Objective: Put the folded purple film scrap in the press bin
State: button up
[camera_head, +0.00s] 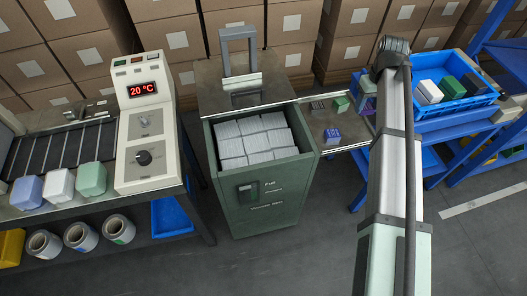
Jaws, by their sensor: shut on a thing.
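A grey press top with an upright handle (239,52) is behind the opening. A small purple-blue piece (332,135) lies on the side shelf right of the bin; I cannot tell if it is folded film. My gripper's fingers are hidden, so I see no grasp.
The side shelf (350,142) also holds a green piece (341,104) and dark pieces. A blue crate (455,106) with packs stands at the right. A control panel (148,130) reading 20 °C and a roller conveyor (60,148) are at the left. Cartons line the back.

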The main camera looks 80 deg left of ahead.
dwell(0.3)
jog(key=s+a+f+n, duration=0.1)
jog(key=s+a, duration=0.1)
jog(key=s, duration=0.4)
jog(key=s+a+f+n, duration=0.1)
jog(key=s+a+f, duration=0.15)
jog(key=s, duration=0.35)
jog(key=m, duration=0.1)
send_over(271, 148)
jog(key=shift+f, duration=3.3)
jog(key=shift+a+f, duration=0.1)
jog(key=shift+f, duration=4.7)
jog(key=shift+f, duration=0.15)
jog(key=o, duration=1)
